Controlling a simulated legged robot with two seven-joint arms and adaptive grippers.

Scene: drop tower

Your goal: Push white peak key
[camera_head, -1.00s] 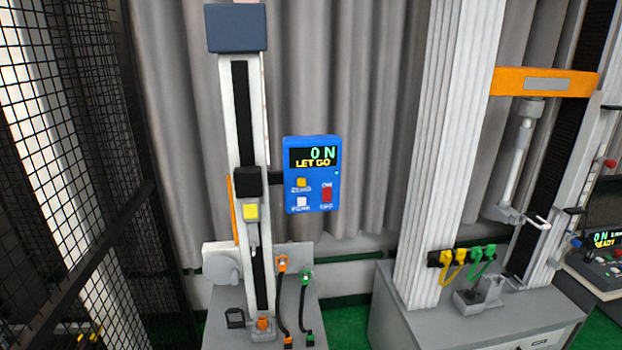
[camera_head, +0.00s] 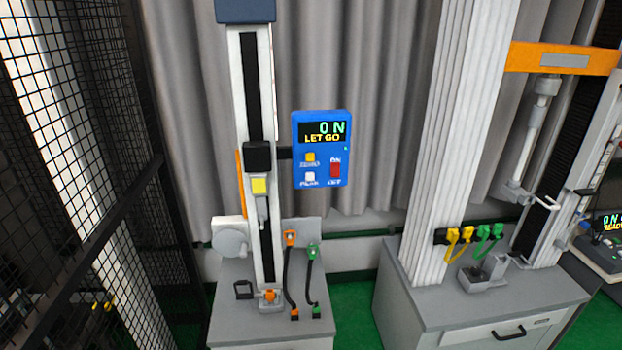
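The box's display (camera_head: 322,132) reads "0 N" and "LET GO". The box is mounted on the right side of the drop tower's column (camera_head: 247,100). Neither of my grippers shows in the head view, and nothing covers the white key.
A black mesh fence (camera_head: 95,130) stands at the left. A larger test frame with an orange crossbar (camera_head: 565,59) stands at the right. Grey curtains (camera_head: 375,100) hang behind.

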